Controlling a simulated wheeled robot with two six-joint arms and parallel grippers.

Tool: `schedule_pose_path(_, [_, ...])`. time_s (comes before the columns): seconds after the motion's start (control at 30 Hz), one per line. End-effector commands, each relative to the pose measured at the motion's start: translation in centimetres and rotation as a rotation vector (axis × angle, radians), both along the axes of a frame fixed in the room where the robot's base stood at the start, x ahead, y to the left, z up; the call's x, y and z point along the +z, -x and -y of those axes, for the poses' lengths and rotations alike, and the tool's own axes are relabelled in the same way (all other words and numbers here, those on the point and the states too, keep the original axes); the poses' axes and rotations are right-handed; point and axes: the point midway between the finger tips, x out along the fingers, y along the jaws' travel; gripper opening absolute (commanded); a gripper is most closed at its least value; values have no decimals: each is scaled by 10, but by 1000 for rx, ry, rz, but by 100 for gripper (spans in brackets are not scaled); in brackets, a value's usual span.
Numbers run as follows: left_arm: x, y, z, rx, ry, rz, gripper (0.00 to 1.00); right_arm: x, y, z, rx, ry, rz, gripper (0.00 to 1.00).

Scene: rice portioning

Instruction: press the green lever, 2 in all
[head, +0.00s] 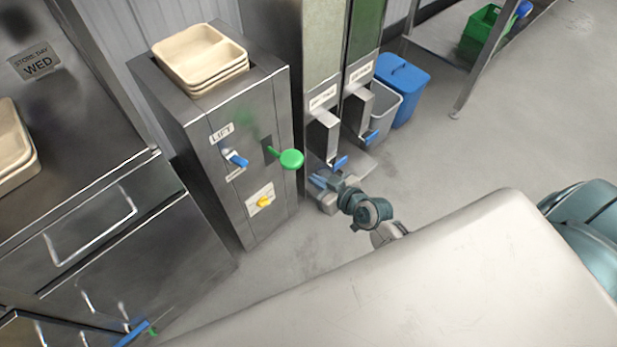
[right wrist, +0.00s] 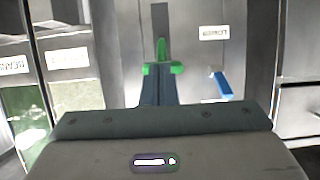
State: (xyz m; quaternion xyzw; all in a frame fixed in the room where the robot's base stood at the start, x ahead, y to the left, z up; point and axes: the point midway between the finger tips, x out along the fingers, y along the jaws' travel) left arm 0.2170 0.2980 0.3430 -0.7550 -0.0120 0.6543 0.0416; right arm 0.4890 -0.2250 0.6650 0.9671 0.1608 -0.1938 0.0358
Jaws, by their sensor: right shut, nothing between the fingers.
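The green lever (head: 291,159) has a round knob and sticks out of a slot in the front of the steel lift cabinet (head: 222,205). My right gripper (head: 317,182) is shut and empty. In the head view its fingertips are a little below and right of the knob, with a small visible gap. In the right wrist view the green lever (right wrist: 161,48) shows straight beyond the shut fingers (right wrist: 159,70), which hide the middle of its knob. I cannot tell there whether they touch. My left gripper is not in view.
Beige trays (head: 203,55) are stacked on top of the cabinet. Labelled dispensers (head: 323,97) with blue levers stand close on the right. A grey bin (head: 384,103) and blue bin (head: 404,85) stand behind.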

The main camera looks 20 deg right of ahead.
Motion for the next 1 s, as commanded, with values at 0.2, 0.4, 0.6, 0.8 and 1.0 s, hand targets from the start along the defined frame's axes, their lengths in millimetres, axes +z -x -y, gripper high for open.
schedule_pose_path(0.2, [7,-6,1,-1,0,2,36,13,36,12,2,1,0,0])
schedule_pose_path(0.4, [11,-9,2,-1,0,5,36,19,50,17,0,-1,2,0])
schedule_pose_path(0.6, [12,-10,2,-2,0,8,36,20,51,18,0,-2,3,0])
schedule_pose_path(0.8, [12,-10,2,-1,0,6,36,20,51,17,0,-2,3,0])
schedule_pose_path(1.0, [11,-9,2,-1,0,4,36,20,51,17,0,-2,3,0])
